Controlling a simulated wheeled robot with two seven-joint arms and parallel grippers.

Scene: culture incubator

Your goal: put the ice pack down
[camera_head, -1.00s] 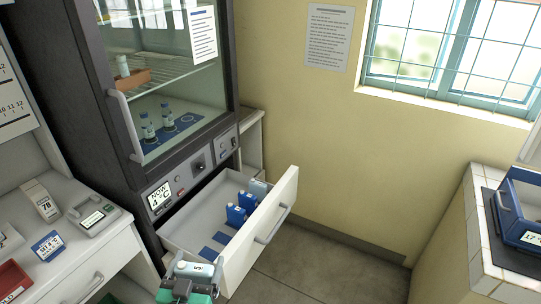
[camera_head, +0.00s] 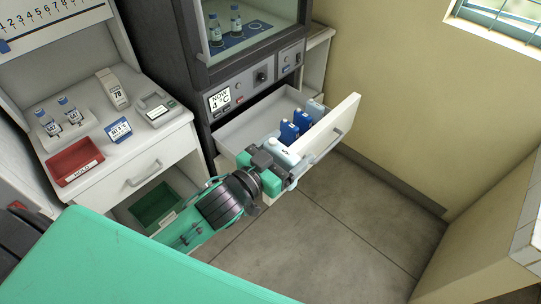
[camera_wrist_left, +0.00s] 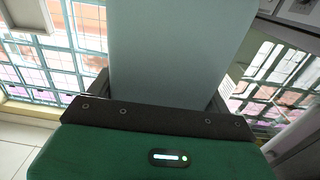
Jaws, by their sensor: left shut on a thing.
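My left gripper (camera_head: 287,167) is shut on a pale ice pack (camera_head: 281,151), at the near part of the open drawer (camera_head: 243,131) below the glass-door cabinet. The pack's pale blue-grey face (camera_wrist_left: 180,50) fills the middle of the left wrist view, between the fingers. Two blue packs (camera_head: 289,132) stand upright in the drawer, just beyond the held pack. A paler pack (camera_head: 315,108) stands behind them. My gripper and arm hide the drawer's near end, so I cannot tell whether the held pack touches the drawer floor. My right gripper is not in view.
The drawer's front panel (camera_head: 345,112) stands close to the right of the gripper. The cabinet's control panel (camera_head: 255,85) reads 4 °C. On the left counter are a red tray (camera_head: 74,161), vials and small devices. The floor to the right is clear.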

